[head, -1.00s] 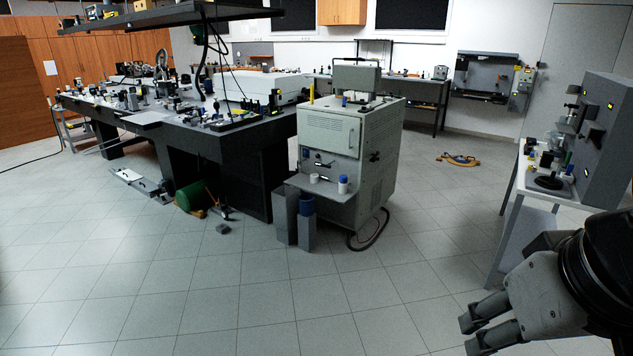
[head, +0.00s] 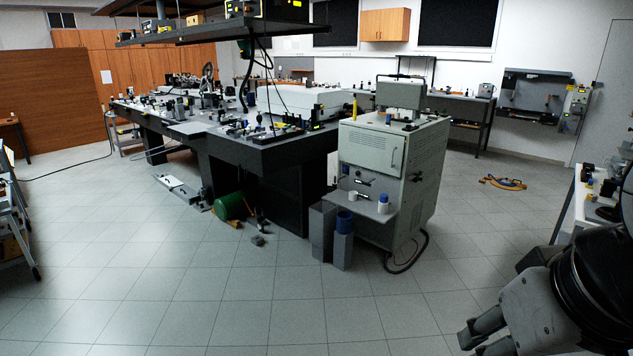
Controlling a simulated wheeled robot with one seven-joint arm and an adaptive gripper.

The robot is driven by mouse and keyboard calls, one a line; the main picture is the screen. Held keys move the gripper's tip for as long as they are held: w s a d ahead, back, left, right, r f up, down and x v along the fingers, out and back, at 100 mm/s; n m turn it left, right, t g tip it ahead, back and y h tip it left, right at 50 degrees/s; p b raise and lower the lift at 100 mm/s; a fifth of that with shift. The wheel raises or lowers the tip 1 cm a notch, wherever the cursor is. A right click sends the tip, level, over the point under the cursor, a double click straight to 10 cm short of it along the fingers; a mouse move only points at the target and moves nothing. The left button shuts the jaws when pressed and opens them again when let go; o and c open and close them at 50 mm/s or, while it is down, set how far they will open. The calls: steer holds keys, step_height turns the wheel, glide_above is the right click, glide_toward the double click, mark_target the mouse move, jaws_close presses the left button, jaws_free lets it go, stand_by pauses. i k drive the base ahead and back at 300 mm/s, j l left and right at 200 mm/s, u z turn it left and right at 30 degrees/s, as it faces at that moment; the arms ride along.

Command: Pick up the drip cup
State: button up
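A small white cup (head: 352,196), which looks like the drip cup, stands on the front shelf of a pale grey-green wheeled cabinet (head: 373,150). It sits below a small dark tap-like fitting (head: 362,182). A white bottle with a blue cap (head: 383,202) stands to its right on the same shelf, apart from it. My gripper (head: 482,337) is at the bottom right, far from the cup and close to the camera. Its two fingers look apart, with nothing seen between them.
Two grey bins (head: 321,232) stand on the floor left of the cabinet, one holding something blue. A hose (head: 407,262) lies at its right foot. A green cylinder (head: 230,206) lies by the optical table (head: 265,152). The tiled floor (head: 250,310) ahead is clear.

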mark_target(353, 195)
steer(key=i, duration=2.35)
steer(key=i+u, duration=0.1)
steer(key=i, duration=0.6)
steer(key=i+l+u, duration=0.1)
steer(key=i, duration=0.55)
steer(key=i+l+u, duration=0.1)
steer(key=i, duration=0.6)
steer(key=l, duration=0.1)
